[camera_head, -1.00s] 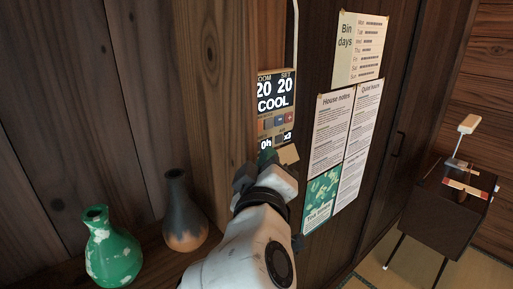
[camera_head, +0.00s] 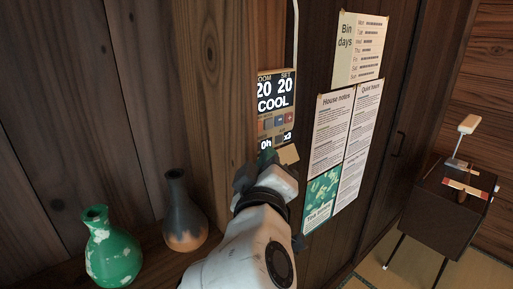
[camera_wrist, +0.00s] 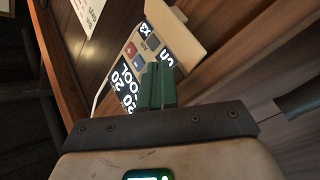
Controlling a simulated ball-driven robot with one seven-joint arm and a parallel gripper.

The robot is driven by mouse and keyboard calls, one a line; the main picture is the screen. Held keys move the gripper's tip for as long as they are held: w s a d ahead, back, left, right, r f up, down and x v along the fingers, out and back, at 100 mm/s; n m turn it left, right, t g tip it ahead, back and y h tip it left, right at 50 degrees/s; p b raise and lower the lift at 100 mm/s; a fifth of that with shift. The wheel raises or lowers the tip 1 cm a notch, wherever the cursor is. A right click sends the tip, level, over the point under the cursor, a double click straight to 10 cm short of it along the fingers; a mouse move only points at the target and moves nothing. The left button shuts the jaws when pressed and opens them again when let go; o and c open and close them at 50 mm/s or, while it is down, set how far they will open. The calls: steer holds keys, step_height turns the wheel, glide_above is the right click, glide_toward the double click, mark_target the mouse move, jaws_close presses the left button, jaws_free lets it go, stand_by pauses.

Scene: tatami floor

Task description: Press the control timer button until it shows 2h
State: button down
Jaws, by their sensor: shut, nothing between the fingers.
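The control panel (camera_head: 276,103) is mounted on the wooden wall. Its screen reads room 20, set 20 and COOL; the lower displays read 0h and x3. In the wrist view the panel (camera_wrist: 121,75) appears turned, with a red plus button (camera_wrist: 131,49), a blue minus button (camera_wrist: 138,63) and a grey button (camera_wrist: 152,43).
Paper notices (camera_head: 343,140) hang to the right of the panel. A green vase (camera_head: 112,252) and a dark vase (camera_head: 183,215) stand on a ledge at the lower left. A dark side table (camera_head: 447,212) with objects on it stands at the right.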

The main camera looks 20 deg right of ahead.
steer(key=shift+w, duration=0.1)
stand_by(0.7)
steer(key=shift+w+a, duration=0.15)
steer(key=shift+w, duration=0.1)
steer(key=shift+w+a+r, duration=0.25)
steer(key=shift+w+r, duration=0.15)
stand_by(1.6)
steer(key=shift+s+a+f, duration=0.1)
steer(key=shift+s+f, duration=0.05)
stand_by(0.3)
steer(key=shift+s, duration=0.1)
steer(key=shift+s+d+f+p, duration=0.15)
steer(key=shift+s+d, duration=0.15)
steer(key=shift+s, duration=0.45)
steer(key=shift+s+d+f+p, duration=0.1)
steer(key=shift+s+d, duration=0.2)
steer(key=shift+s, duration=0.45)
steer(key=shift+s+d+f+p, duration=0.15)
steer(key=shift+s+d, duration=0.15)
steer(key=shift+s, duration=0.45)
